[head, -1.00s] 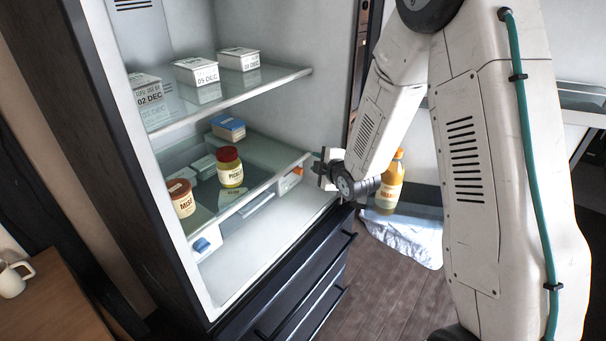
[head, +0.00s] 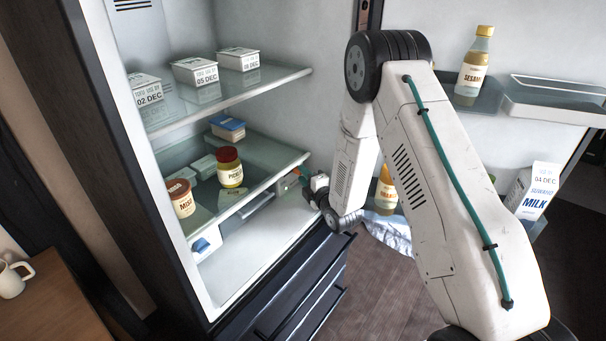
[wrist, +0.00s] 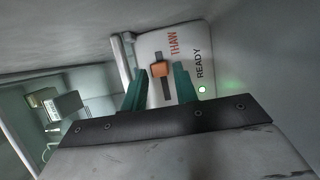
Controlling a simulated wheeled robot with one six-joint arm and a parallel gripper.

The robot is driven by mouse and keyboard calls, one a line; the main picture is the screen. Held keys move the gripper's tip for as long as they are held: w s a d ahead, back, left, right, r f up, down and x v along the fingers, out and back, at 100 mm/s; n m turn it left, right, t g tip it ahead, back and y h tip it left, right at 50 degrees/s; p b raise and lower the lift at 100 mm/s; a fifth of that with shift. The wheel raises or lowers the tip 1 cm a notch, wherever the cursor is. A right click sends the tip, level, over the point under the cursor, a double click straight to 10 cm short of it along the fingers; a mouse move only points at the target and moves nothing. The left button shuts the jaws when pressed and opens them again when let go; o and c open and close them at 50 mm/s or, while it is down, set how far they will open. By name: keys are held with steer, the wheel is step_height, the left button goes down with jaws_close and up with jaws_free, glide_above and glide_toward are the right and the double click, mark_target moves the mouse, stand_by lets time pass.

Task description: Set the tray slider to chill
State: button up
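In the wrist view the orange slider knob (wrist: 160,69) sits in a dark slot on a pale panel (wrist: 187,35). The knob is beside the word THAW. READY is printed to the right, with a lit green light (wrist: 202,89) beside it.
The glass shelf (head: 250,177) with jars (head: 230,168) lies left of my gripper. A second unit with a blue knob (head: 201,245) is at its near left. The open door holds an orange bottle (head: 386,192), a sesame bottle (head: 474,62) and a milk carton (head: 534,190).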

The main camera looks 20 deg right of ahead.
steer(key=shift+x, duration=1)
jaws_close()
steer(key=shift+s+a, duration=1)
steer(key=shift+a, duration=0.3)
steer(key=shift+f, duration=0.1)
jaws_free()
steer(key=shift+a, duration=0.2)
steer(key=shift+d, duration=0.1)
